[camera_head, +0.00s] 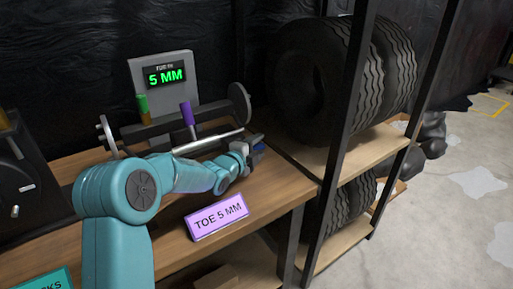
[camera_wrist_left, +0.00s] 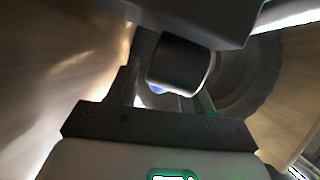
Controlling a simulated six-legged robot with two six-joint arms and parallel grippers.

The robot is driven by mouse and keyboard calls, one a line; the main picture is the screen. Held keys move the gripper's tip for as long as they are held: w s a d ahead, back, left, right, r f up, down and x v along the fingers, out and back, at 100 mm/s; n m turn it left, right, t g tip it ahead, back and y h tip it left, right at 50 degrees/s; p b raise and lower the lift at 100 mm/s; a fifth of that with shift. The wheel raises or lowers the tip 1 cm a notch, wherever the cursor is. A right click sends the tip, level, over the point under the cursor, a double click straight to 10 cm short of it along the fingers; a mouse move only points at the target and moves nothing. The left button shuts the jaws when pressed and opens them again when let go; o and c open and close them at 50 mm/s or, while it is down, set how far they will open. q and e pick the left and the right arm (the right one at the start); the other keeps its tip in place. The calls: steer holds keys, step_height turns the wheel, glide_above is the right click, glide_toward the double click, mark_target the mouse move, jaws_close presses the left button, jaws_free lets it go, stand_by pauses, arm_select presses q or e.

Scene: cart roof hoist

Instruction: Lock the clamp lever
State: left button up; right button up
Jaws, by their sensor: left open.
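A toe gauge fixture (camera_head: 175,128) stands on the bench, with a dark crossbar, a green upright handle (camera_head: 142,106) and a purple upright handle (camera_head: 188,115). I cannot tell which part is the clamp lever. My left gripper (camera_head: 256,150) is at the right end of the fixture, just below the right disc (camera_head: 240,103). In the left wrist view, my left gripper (camera_wrist_left: 168,92) is open, with a dark rounded cylinder (camera_wrist_left: 181,64) in front of and between its fingers. Whether they touch it cannot be told. My right gripper is not in view.
A display (camera_head: 164,75) behind the fixture reads 5 MM. A purple sign (camera_head: 217,217) reading TOE 5 MM stands at the bench's front edge. A shelf with tyres (camera_head: 310,85) stands close on the right. Open floor (camera_head: 465,180) lies beyond it.

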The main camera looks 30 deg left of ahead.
arm_select(q)
jaws_close()
steer(key=m+h+p, duration=0.1)
steer(key=s+m+h+p, duration=0.1)
steer(key=h+p, duration=0.1)
steer(key=d+m+h+p, duration=0.1)
steer(key=h+p, duration=0.1)
steer(key=shift+s+r+m+g, duration=0.25)
steer(key=shift+s+m+g, duration=0.1)
steer(key=shift+m+g, duration=0.05)
steer(key=shift+s+d+f+m+g+h+p, duration=0.15)
steer(key=shift+s+m+g+h+p, duration=0.15)
steer(key=shift+m+h+p, duration=0.45)
steer(key=shift+s+d+f+m+g+h+p, duration=0.1)
steer(key=shift+s+d+m+g+h+p, duration=0.25)
steer(key=shift+h, duration=0.7)
steer(key=shift+a, duration=0.2)
jaws_free()
steer(key=v, duration=1.6)
steer(key=shift+s+a+p, duration=0.1)
steer(key=shift+p, duration=0.25)
